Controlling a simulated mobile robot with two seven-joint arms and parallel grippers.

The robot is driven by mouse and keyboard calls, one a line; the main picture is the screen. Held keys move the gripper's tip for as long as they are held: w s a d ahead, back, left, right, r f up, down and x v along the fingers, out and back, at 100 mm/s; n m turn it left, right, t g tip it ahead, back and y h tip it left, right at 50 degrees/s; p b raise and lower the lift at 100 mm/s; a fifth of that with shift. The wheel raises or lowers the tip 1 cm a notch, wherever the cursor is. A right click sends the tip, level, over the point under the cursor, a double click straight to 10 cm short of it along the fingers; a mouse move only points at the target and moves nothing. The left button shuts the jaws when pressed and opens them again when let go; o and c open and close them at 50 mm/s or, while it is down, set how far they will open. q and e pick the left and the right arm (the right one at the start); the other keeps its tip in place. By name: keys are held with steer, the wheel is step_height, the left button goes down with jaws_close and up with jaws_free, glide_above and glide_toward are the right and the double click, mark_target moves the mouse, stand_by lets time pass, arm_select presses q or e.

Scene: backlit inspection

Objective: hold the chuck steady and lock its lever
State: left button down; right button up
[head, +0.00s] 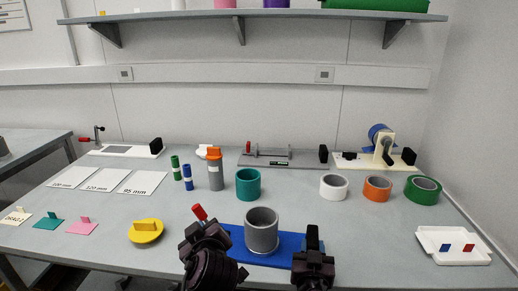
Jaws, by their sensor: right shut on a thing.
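The chuck stands at the front middle of the bench: a grey open-topped cylinder (262,231) on a blue base plate (237,236). Its red-tipped lever (199,212) sticks up at the left, tilted up and left. My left gripper (204,232) is just below and in front of the lever tip; its fingers overlap the lever's lower part, and I cannot tell whether they touch or grip it. My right gripper (313,243) is shut on the right end of the base plate, beside the cylinder. The jaws' contact is partly hidden.
A yellow round piece (146,231) lies left of my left gripper. A teal ring (248,184) and a grey bottle with orange top (215,170) stand behind the chuck. Tape rolls (377,189) and a white tray (452,245) are at right.

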steer(key=shift+f, duration=0.35)
steer(key=o, duration=1.1)
steer(key=shift+r, duration=0.25)
